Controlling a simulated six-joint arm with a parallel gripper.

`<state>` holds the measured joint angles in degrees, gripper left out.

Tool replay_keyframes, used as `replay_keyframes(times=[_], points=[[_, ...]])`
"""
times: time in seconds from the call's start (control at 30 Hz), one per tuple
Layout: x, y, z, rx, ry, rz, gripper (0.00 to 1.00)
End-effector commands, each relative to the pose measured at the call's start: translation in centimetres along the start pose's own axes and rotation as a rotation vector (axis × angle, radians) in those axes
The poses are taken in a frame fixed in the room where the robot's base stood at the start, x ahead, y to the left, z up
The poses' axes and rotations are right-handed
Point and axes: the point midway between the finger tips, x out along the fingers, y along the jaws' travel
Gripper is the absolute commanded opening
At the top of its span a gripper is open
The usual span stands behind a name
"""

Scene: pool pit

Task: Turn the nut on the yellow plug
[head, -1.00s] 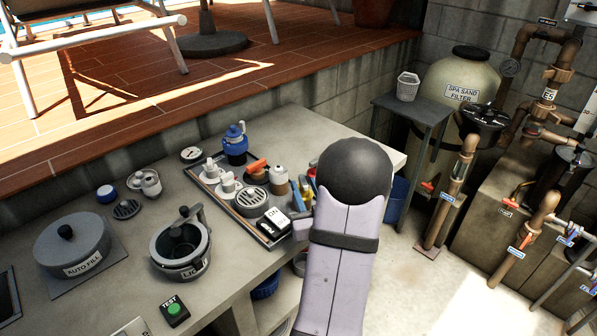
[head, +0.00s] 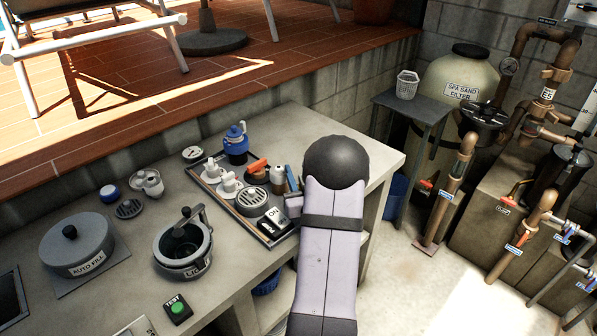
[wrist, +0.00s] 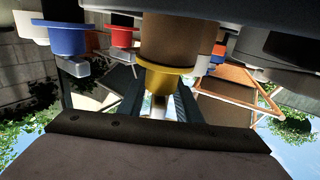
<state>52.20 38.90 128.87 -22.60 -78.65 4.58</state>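The yellow plug (wrist: 168,70) hangs near the middle of the wrist view, a yellow flange below a brown body. Its small yellow nut (wrist: 156,106) points toward my gripper (wrist: 157,110). The two dark fingers stand apart, one on each side of the nut. I cannot tell whether they touch it or leave a small gap. In the head view my own arm hides the fingers and I cannot make out the yellow plug.
A red plug (wrist: 119,45) and a blue plug (wrist: 68,40) are left of the yellow one in the wrist view. On the bench, a tray (head: 222,203) holds cups, a round grate and a switch.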

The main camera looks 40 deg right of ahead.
Motion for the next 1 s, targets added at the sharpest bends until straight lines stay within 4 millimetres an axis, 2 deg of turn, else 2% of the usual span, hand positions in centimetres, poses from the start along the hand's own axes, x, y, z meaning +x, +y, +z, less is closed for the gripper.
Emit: replay_keyframes(times=[0.07,0.2,0.47,1.0], points=[[-0.01,-0.01,0.01,0.0,0.0,0.0,0.31],[-0.02,-0.01,0.0,0.0,0.0,0.0,0.0],[0.03,-0.07,0.03,-0.001,0.002,0.013,0.0],[-0.09,0.86,-0.03,-0.001,0.004,0.258,0.0]])
